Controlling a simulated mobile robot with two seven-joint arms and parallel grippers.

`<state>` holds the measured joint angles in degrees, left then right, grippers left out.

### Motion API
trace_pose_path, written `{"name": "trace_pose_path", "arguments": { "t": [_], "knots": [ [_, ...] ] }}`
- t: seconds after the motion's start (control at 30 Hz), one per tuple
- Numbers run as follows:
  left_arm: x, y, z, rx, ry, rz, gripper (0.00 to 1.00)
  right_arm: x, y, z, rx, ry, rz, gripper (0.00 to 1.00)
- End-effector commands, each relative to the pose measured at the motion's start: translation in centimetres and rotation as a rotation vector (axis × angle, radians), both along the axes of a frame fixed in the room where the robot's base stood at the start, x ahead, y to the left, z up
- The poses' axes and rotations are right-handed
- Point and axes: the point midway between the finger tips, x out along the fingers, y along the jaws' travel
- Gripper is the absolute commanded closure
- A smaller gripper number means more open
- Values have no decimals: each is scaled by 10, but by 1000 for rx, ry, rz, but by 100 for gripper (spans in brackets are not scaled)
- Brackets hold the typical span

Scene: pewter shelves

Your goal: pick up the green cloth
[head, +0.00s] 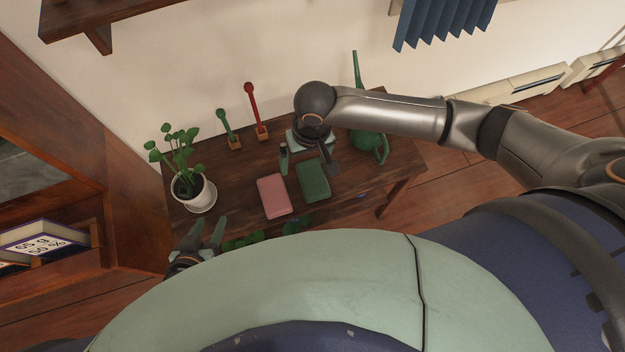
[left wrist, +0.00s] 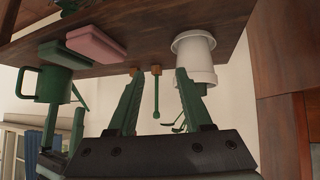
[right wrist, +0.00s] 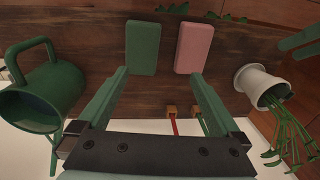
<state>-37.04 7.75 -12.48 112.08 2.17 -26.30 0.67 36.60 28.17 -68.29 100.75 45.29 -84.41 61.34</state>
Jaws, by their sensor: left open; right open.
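The green cloth (head: 313,181) is a folded flat block on the dark wooden table (head: 235,184), just right of the pink cloth (head: 273,196). It also shows at the top of the right wrist view (right wrist: 142,47) and at the upper left of the left wrist view (left wrist: 66,54). My right gripper (head: 309,166) is above the table at the green cloth's far side, open and empty, apart from it. In the right wrist view the green cloth lies beyond the spread fingers. My left gripper (head: 208,232) is open and empty off the table's near left edge, partly hidden by my body.
A potted plant (head: 194,192) stands at the table's left end. A green watering can (head: 368,145) stands at the right end. A green utensil (head: 229,129) and a red utensil (head: 254,108) on wooden blocks stand along the back.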

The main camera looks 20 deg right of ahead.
Motion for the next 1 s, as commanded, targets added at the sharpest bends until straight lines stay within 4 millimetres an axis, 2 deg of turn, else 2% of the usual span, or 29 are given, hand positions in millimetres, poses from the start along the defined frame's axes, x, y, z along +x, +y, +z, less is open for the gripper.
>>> {"name": "trace_pose_path", "arguments": {
  "t": [0.1, 0.2, 0.5, 0.77, 1.0],
  "knots": [
    [0, -2, -4, -2, 2, -3, 50, 5, -19, 1, -76, 18, -33, 0],
    [0, -2, -6, -3, 3, -4, 50, 5, -25, -5, -101, 28, -47, 0],
    [-1, -10, -16, -13, 8, -18, 50, 5, -25, -57, -104, 29, -47, 0],
    [-2, -13, -20, -14, 18, -28, 50, 6, -24, -78, -101, 27, -45, 0],
    [4, -17, -25, -18, 7, -37, 50, 9, -21, -114, -102, 28, -46, 0]
  ]
}}
